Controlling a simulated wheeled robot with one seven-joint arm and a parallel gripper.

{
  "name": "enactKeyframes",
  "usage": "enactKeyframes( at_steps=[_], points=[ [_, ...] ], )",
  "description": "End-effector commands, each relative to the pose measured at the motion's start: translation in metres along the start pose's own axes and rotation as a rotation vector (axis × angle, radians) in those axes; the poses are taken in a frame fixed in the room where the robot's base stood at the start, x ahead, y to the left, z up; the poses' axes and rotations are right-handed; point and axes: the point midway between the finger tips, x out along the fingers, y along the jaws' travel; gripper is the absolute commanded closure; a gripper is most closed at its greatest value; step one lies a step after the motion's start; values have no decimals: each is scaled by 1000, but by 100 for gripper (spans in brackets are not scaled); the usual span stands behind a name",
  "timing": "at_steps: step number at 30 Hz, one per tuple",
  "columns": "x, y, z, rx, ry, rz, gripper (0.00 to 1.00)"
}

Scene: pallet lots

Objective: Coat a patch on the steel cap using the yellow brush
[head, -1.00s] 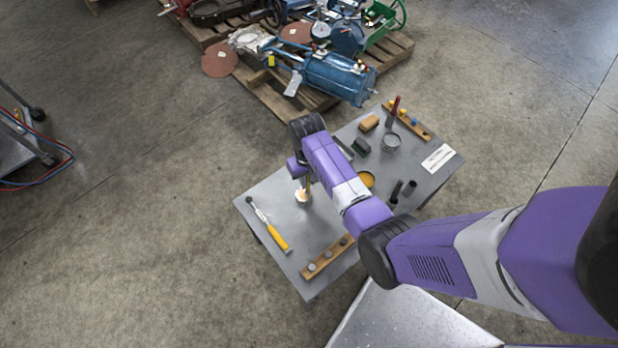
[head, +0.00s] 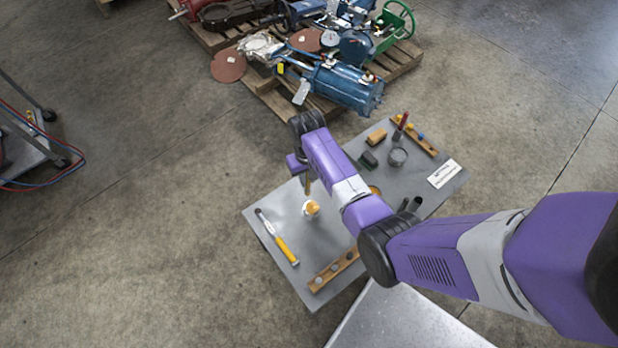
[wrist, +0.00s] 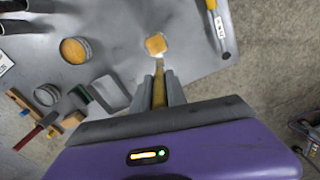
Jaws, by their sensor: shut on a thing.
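The steel cap (head: 309,213) is a small pale round piece on the grey table (head: 285,203). An orange patch covers much of its top. The patch also shows in the wrist view (wrist: 156,43), just beyond my gripper's fingertips. My gripper (wrist: 160,84) is shut on the yellow brush (wrist: 159,92), whose thin handle stands between the fingers. In the head view the brush (head: 307,185) points down above and slightly behind the cap, apparently clear of it. A tin of orange coating (wrist: 75,50) stands on the table, partly hidden by my arm in the head view.
A yellow-handled tool (head: 284,248) lies at the table's left. A wooden strip (head: 332,271) lies at the front edge. An empty tin (head: 397,157), brown block (head: 376,136), green block (head: 368,160) and a rack (head: 420,141) are at the right. A loaded pallet (head: 282,108) stands behind.

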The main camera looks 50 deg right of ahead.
Motion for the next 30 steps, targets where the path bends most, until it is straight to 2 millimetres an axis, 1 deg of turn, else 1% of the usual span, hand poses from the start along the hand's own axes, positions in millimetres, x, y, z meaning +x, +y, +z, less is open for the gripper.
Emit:
enactKeyframes(
  at_steps=[1, 6, 9, 30],
  points=[
    [-10, -1, -1, -1, 1, 0, 100],
    [-25, -3, -4, -2, 1, 0, 100],
    [-30, -4, -5, -3, 1, 0, 100],
    [-31, -4, -5, -3, 1, 0, 100]
  ],
)
